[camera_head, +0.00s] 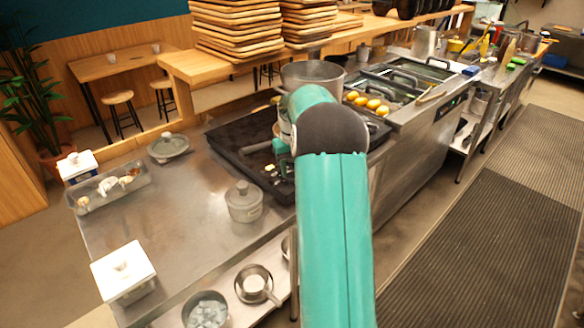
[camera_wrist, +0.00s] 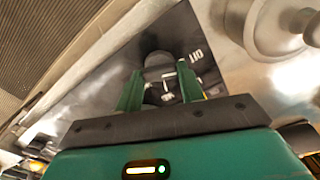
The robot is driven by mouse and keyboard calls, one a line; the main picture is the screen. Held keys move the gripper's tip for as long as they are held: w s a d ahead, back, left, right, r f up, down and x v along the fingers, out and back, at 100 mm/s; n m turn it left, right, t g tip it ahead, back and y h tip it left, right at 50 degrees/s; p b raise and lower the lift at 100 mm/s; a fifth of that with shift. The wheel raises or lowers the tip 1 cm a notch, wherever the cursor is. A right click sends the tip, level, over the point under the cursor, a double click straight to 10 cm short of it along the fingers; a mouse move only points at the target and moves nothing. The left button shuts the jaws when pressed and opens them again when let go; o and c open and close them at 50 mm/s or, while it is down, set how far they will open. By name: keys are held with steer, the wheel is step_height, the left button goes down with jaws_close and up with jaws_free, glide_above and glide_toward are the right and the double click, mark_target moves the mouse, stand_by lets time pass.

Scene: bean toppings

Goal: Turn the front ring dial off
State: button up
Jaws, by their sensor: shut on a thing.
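In the wrist view, the two green fingers of my gripper (camera_wrist: 159,72) stand on either side of a dark, rounded dial (camera_wrist: 158,60). The gripper is shut on this dial, on a dark panel with white lettering and marks. I cannot read the dial's setting or tell from its label which ring it serves. In the head view, my teal arm reaches over the front of the black cooktop (camera_head: 228,134) and hides the gripper and dial.
A large metal pot (camera_head: 312,72) stands behind my arm. A small grey lidded pot (camera_head: 243,203) sits left of the arm on the steel counter (camera_head: 170,225). White lidded boxes (camera_head: 122,270) stand at the counter's left side. Yellow food lies on the right cooking station.

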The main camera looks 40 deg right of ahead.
steer(key=o, duration=1)
step_height(320, 180, up, 14)
stand_by(0.3)
steer(key=s+a+r+n+t, duration=0.1)
steer(key=s+a+r, duration=0.15)
steer(key=a, duration=0.45)
steer(key=s+a+r+t+h, duration=0.1)
steer(key=s+a+r, duration=0.15)
steer(key=a, duration=0.45)
steer(key=s+a+r+n, duration=0.1)
steer(key=s+a+r, duration=0.15)
steer(key=a, duration=0.45)
steer(key=s+a+f+n+t, duration=0.1)
steer(key=s+a+f, duration=0.2)
steer(key=s+a, duration=0.5)
steer(key=s+a+f+n+t+y, duration=0.1)
steer(key=s+a+f+t, duration=0.1)
steer(key=s+a, duration=0.5)
steer(key=s+f, duration=0.1)
steer(key=s, duration=0.1)
steer(key=shift+s+a+f+t, duration=0.25)
steer(key=shift+s+a+t, duration=0.05)
steer(key=shift+a, duration=0.05)
